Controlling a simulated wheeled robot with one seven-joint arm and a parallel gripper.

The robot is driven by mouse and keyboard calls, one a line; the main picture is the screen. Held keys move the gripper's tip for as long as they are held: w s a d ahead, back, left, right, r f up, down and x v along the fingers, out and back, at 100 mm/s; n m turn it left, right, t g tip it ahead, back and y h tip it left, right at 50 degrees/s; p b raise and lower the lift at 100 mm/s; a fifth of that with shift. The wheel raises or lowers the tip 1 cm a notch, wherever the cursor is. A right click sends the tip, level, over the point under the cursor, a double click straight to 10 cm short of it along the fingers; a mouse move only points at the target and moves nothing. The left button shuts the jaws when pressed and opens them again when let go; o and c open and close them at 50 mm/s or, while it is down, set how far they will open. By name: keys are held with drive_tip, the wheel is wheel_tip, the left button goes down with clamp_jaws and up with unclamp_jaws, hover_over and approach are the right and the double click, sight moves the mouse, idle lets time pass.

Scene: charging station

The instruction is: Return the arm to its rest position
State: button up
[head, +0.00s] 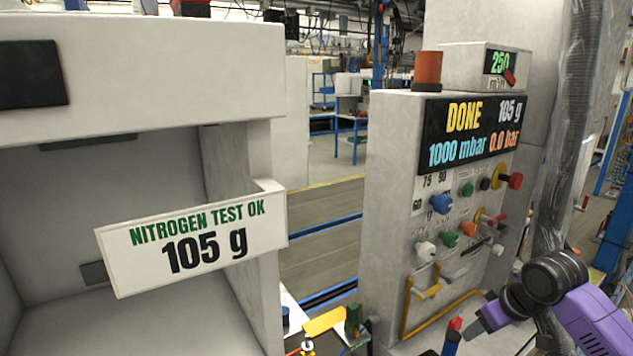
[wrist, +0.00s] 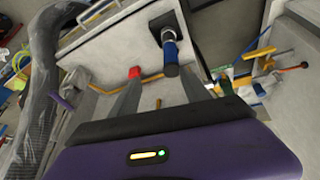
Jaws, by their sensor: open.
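My purple arm (head: 594,316) reaches in from the lower right of the head view. My gripper (head: 482,316) is in front of the lower part of the grey control panel, pointing left and down. In the wrist view the two grey fingers of my gripper (wrist: 158,88) stand apart with no object held between them. A blue-handled part (wrist: 171,52) lies beyond the fingers, and a red cap (wrist: 134,72) shows by the left finger. I cannot tell the exact gap to either.
The control panel (head: 396,190) carries several knobs, valves and a yellow pipe (head: 440,315); its display (head: 468,130) reads DONE. A grey-wrapped column (head: 575,130) stands right of it. At left is an open white cabinet (head: 150,70) with a "NITROGEN TEST OK 105 g" sign (head: 195,240).

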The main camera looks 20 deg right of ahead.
drive_tip(key=w+a+r+t, duration=0.8)
drive_tip(key=w+a+r, duration=0.1)
drive_tip(key=w+a, duration=0.15)
drive_tip(key=s+a+r+m+t+h, duration=0.1)
drive_tip(key=s+a+r+m+t, duration=0.1)
drive_tip(key=a+r+m+t, duration=0.45)
drive_tip(key=s+a+f+n+g, duration=0.1)
drive_tip(key=s+a+f, duration=0.3)
drive_tip(key=s, duration=1)
drive_tip(key=s+a+f+n+g+y, duration=0.1)
drive_tip(key=s+a+f, duration=0.4)
drive_tip(key=s, duration=0.9)
drive_tip(key=s+a+f+n+g+y, duration=0.1)
drive_tip(key=s+a+f+n, duration=0.3)
drive_tip(key=s, duration=1)
drive_tip(key=a+f+g, duration=0.1)
drive_tip(key=a, duration=0.2)
drive_tip(key=shift+s+a+n, duration=0.35)
drive_tip(key=shift+s+a, duration=0.05)
